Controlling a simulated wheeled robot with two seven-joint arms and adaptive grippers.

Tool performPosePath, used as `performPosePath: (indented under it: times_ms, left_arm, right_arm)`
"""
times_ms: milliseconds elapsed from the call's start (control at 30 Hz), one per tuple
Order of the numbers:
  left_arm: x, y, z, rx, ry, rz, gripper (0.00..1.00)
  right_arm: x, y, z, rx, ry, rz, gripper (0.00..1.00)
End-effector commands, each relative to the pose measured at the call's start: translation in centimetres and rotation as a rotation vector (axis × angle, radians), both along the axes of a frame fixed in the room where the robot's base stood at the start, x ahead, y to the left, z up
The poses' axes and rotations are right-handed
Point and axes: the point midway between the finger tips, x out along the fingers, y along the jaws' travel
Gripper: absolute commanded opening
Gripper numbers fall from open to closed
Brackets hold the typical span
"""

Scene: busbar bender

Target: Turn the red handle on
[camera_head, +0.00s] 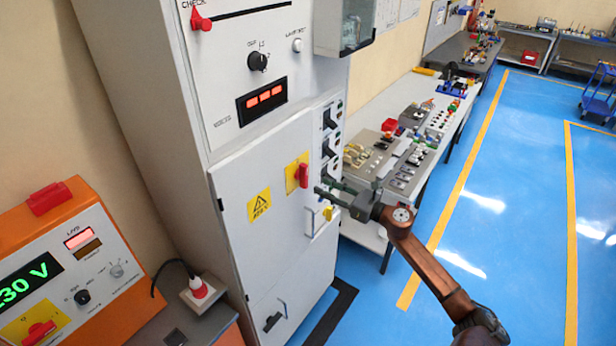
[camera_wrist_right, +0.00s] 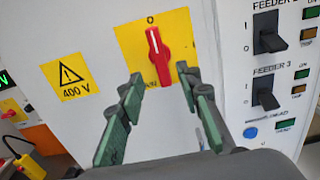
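The red handle (camera_head: 303,175) is on a yellow plate on the front of the grey cabinet. In the right wrist view the red handle (camera_wrist_right: 157,56) stands upright, its top at the "0" mark. My right gripper (camera_head: 330,190) is in front of the cabinet, just below and to the right of the handle in the head view. In the wrist view its green-padded fingers (camera_wrist_right: 155,85) are spread apart, with the handle's lower end showing between and beyond their tips. I cannot tell any contact. My left gripper is not in view.
A yellow 400 V warning label (camera_wrist_right: 72,76) is left of the handle. Black feeder switches (camera_wrist_right: 267,98) are on the right panel. An orange unit (camera_head: 75,255) with another red knob stands at left. A workbench (camera_head: 425,125) is behind my right arm. Blue floor at right is open.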

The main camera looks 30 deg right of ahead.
Motion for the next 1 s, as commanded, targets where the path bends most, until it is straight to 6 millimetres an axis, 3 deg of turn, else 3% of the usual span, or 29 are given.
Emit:
performPosePath:
  times_ms: [500,867,1000]
  left_arm:
    - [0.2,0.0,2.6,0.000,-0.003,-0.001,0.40]
    - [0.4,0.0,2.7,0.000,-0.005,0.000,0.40]
    - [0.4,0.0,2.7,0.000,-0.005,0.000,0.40]
  right_arm:
    - [6.4,2.6,0.2,0.002,-0.001,-0.001,0.32]
    - [6.8,2.8,0.0,0.001,0.000,0.000,0.32]
    - [6.8,2.8,0.0,0.002,0.001,0.000,0.22]
